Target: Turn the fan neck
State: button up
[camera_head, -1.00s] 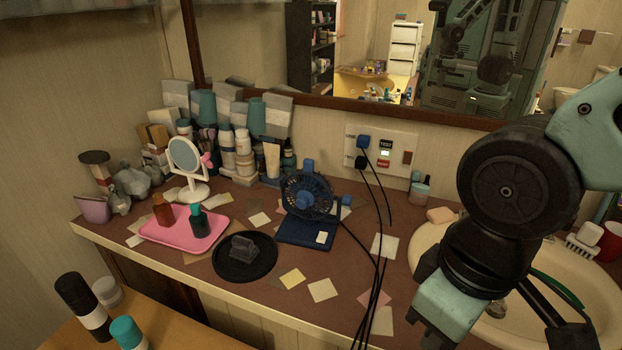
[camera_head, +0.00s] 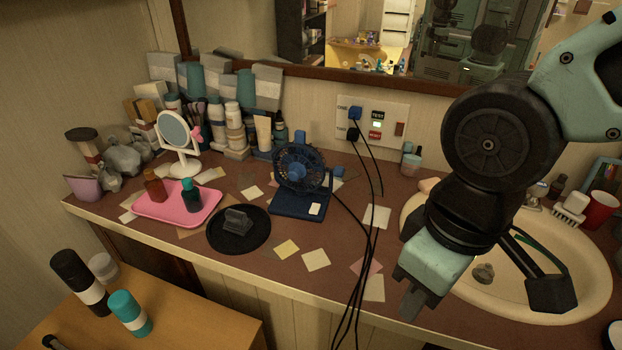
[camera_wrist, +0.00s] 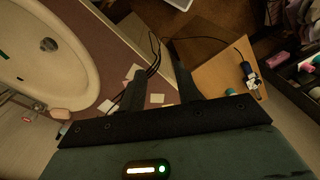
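A small dark blue desk fan (camera_head: 300,167) stands upright on the brown counter, left of the outlet panel. Its round caged head sits on a short neck above a flat blue base (camera_head: 290,206) with a pale label. The neck is mostly hidden behind the head. My gripper (camera_head: 411,304) is to the right of the fan and nearer the camera, pointing down by the counter's front edge and apart from the fan. In the wrist view its two fingers (camera_wrist: 155,80) are spread with nothing between them. I cannot make out the fan in that view.
Black cords (camera_head: 358,240) hang from the wall outlet (camera_head: 372,120) across the counter between fan and gripper. A black round dish (camera_head: 263,230), a pink tray (camera_head: 147,211) with bottles and a round mirror (camera_head: 174,130) stand left. The sink (camera_head: 590,270) is right.

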jog(key=shift+o, duration=0.9)
jog(key=w+a+r+p, duration=0.1)
jog(key=w+a+r, duration=0.1)
jog(key=w, duration=0.3)
jog(key=w+a+r+n+p, duration=0.1)
jog(key=w+a+r, duration=0.1)
jog(key=w, duration=0.3)
jog(key=shift+w+a+r+n, duration=0.25)
jog(key=shift+a+r+n, duration=0.1)
jog(key=shift+a, duration=0.25)
jog(key=r+n+p, duration=0.2)
jog(key=n+p, duration=0.2)
jog(key=p, duration=0.1)
send_over(340, 167)
jog(key=shift+h, duration=0.3)
notch_tip(340, 167, down, 17)
jog(key=p, duration=0.3)
jog(key=shift+r, duration=0.1)
jog(key=shift+c, duration=0.4)
grip_shut()
